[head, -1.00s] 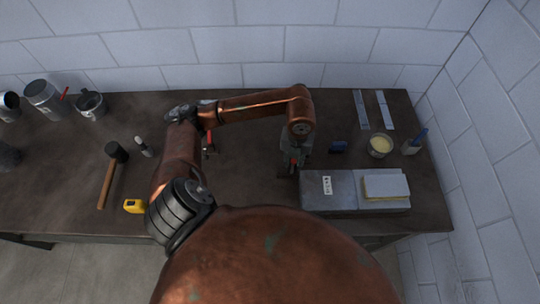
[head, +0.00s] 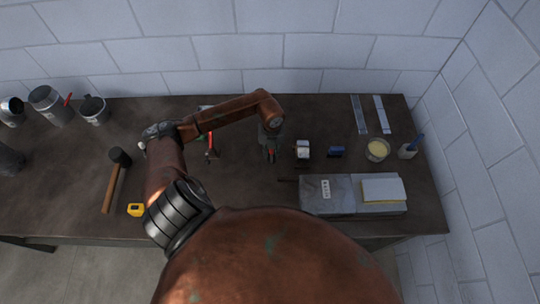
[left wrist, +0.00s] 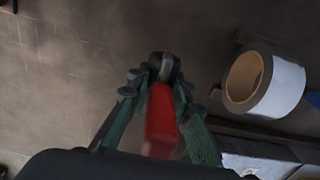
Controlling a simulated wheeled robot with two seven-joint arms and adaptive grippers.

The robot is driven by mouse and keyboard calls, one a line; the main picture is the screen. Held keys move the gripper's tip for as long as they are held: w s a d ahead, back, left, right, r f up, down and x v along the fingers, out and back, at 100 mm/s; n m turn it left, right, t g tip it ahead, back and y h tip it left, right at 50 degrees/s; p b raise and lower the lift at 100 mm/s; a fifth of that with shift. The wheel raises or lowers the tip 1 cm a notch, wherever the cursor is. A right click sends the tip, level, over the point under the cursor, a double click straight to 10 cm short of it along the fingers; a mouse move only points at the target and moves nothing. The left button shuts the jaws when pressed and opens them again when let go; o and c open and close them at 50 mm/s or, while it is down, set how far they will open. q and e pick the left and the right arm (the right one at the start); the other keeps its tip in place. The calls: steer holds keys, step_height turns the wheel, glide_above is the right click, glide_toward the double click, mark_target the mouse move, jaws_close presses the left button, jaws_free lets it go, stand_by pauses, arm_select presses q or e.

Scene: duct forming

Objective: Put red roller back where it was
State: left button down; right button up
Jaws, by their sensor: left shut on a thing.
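The red roller (left wrist: 161,120) is between the fingers of my left gripper (left wrist: 160,95) in the left wrist view, its red handle toward the camera and a grey metal end beyond it. The gripper is shut on it. In the head view my left gripper (head: 270,152) hangs over the middle of the table, left of a white tape roll (head: 302,149), with a bit of red at its fingers. I cannot tell how high the roller is above the table. My right gripper is not in view.
The tape roll also shows in the left wrist view (left wrist: 262,82). A grey box (head: 328,207) is at the front right. A blue item (head: 336,151) and a cup (head: 377,149) stand right of the tape. Red-handled snips (head: 211,147) lie to the left. Bare table lies between snips and gripper.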

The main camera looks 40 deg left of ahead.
mark_target(270, 155)
arm_select(q)
steer(key=shift+a+f, duration=0.15)
steer(key=shift+f, duration=0.1)
steer(key=f, duration=0.1)
steer(key=f+p, duration=0.1)
steer(key=f, duration=0.1)
steer(key=shift+w+a, duration=0.1)
steer(key=shift+a, duration=0.2)
steer(key=shift+f, duration=0.4)
steer(key=shift+f, duration=0.1)
steer(key=c, duration=1.7)
jaws_free()
steer(key=shift+c, duration=0.2)
